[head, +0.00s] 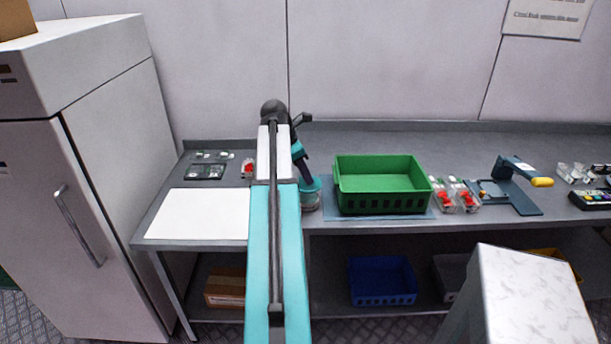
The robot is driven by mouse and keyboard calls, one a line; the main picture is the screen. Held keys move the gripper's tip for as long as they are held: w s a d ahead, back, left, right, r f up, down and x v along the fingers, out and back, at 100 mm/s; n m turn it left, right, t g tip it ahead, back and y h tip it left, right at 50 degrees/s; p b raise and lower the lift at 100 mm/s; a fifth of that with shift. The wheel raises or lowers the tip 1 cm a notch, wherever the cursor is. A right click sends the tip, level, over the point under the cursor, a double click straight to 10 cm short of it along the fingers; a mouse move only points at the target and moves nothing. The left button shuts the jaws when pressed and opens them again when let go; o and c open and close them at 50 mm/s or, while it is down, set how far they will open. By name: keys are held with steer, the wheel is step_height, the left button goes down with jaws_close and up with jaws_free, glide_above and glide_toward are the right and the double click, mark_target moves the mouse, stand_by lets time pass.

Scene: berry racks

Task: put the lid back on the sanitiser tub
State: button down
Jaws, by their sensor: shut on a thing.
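The sanitiser tub (310,206) is a small greyish round tub on the bench, left of the green crate and partly hidden behind my arm. A teal round lid (314,187) shows at the top of the tub. My gripper (307,181) points down from above and is shut on the lid. The fingertips are small and dark here. I cannot tell whether the lid is seated on the rim or held just above it.
A green crate (385,208) stands on a blue mat (427,215) close to the right. A white board (199,214) lies at left. Punnets with red berries (456,200) and a blue-grey device (520,199) stand farther right. A tall cabinet (110,190) stands left of the bench.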

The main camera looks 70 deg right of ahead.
mark_target(304, 183)
steer(key=shift+f+b, duration=0.95)
steer(key=shift+f, duration=1.25)
steer(key=shift+p, duration=1)
steer(key=shift+f+p, duration=0.2)
steer(key=shift+p, duration=0.65)
stand_by(2.4)
steer(key=c, duration=1.2)
jaws_free()
steer(key=shift+o, duration=0.2)
steer(key=shift+w, duration=0.1)
steer(key=shift+r, duration=0.15)
